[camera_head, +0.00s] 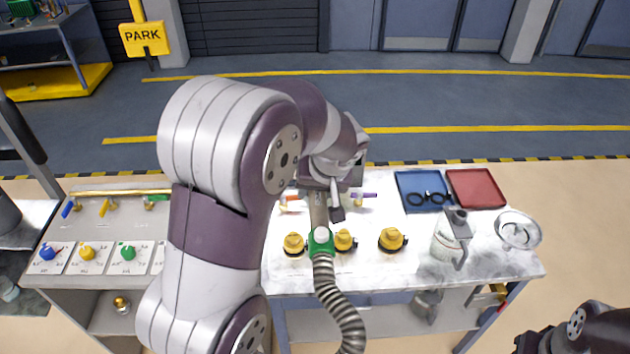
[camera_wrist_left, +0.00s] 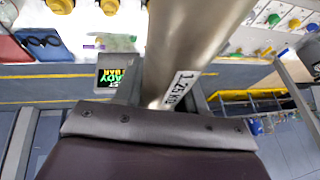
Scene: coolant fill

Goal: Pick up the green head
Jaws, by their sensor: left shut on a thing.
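The green head (camera_head: 321,241) has a green collar with a pale top and a grey metal tube running up from it. A ribbed hose (camera_head: 338,300) hangs from its near side. My left gripper (camera_head: 328,200) is above the worktop and shut on the metal tube, with the green collar below the jaws. In the left wrist view the tube (camera_wrist_left: 190,50) fills the middle between the fingers and carries a printed weight label. Whether the collar touches the worktop cannot be told. My right gripper is out of view; only part of that arm shows at the lower right.
Yellow caps (camera_head: 392,239) sit on the white worktop (camera_head: 400,275) beside the head. A pale jug (camera_head: 450,237), a round dish (camera_head: 518,230), a blue tray (camera_head: 410,182) with black glasses and a red tray (camera_head: 475,188) stand right. A dial panel (camera_head: 95,255) is left.

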